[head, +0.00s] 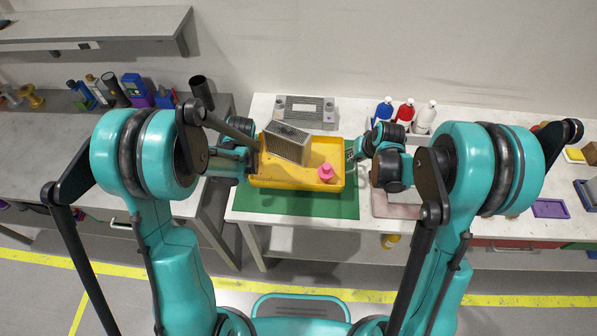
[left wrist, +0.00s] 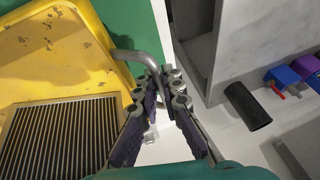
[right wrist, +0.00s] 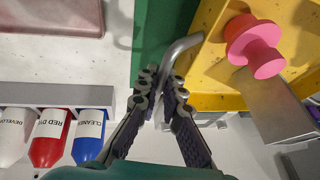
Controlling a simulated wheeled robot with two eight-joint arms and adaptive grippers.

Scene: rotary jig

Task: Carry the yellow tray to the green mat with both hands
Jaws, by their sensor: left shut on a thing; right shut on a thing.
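The yellow tray (head: 290,184) is over the green mat (head: 300,206), covering most of it; I cannot tell whether it touches the mat. The tray carries a grey finned metal block (head: 285,146) and a pink spool-shaped part (head: 325,172). My left gripper (left wrist: 168,84) is shut on the tray's grey bent handle (left wrist: 140,58) at its left end. My right gripper (right wrist: 163,84) is shut on the matching handle (right wrist: 181,48) at its right end. The mat shows beside the tray in the left wrist view (left wrist: 117,20).
A grey fixture (head: 305,109) stands behind the tray. Blue, red and white bottles (head: 405,112) stand at the back right. A pinkish plate (head: 395,207) lies right of the mat. A separate grey bench (head: 50,140) with several containers is at the left.

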